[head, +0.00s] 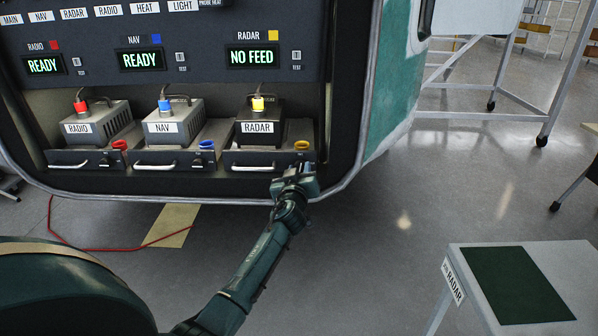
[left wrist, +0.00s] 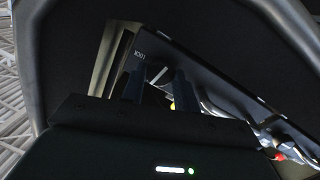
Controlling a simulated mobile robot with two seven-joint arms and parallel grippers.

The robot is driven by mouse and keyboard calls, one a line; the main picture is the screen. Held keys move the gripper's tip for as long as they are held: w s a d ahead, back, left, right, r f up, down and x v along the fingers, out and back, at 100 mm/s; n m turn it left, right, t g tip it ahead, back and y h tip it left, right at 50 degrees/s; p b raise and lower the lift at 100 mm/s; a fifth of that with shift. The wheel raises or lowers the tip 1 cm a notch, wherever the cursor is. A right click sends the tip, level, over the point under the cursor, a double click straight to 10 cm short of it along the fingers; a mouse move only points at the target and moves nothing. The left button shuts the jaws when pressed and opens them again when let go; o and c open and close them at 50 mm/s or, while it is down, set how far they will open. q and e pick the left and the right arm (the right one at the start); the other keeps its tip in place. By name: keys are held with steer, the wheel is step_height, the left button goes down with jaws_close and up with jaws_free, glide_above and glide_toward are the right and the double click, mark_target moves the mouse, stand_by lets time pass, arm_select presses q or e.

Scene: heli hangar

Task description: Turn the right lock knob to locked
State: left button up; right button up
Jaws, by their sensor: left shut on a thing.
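My left gripper (head: 296,173) is at the right end of the front panel of the RADAR tray (head: 262,160). In the head view the gripper hides the right lock knob. In the left wrist view the two dark fingers (left wrist: 158,85) stand on either side of the small knob (left wrist: 156,74), shut on it. The printed word LOCK shows beside it on the dark panel. I cannot tell how far the knob is turned. The black RADAR unit (head: 262,118) sits in the tray with a yellow plug on top. My right gripper is not in view.
The RADIO unit (head: 98,122) and NAV unit (head: 173,123) sit in trays to the left. The RADAR display (head: 251,56) reads NO FEED; the other two read READY. A table (head: 490,258) with a green mat is at the lower right. The floor between is clear.

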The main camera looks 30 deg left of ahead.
arm_select(q)
steer(key=m, duration=0.4)
steer(key=shift+r, duration=0.1)
steer(key=m, duration=0.3)
steer(key=shift+m+g+p, duration=0.35)
steer(key=shift+m+g, duration=0.05)
steer(key=m, duration=0.4)
steer(key=shift+d+r+y+p, duration=0.1)
steer(key=shift+y+p, duration=0.2)
steer(key=shift+m+g, duration=0.3)
steer(key=shift+m, duration=1.2)
steer(key=shift+y, duration=0.3)
steer(key=o, duration=1)
steer(key=shift+c, duration=0.2)
steer(key=shift+d, duration=0.1)
steer(key=v, duration=1.3)
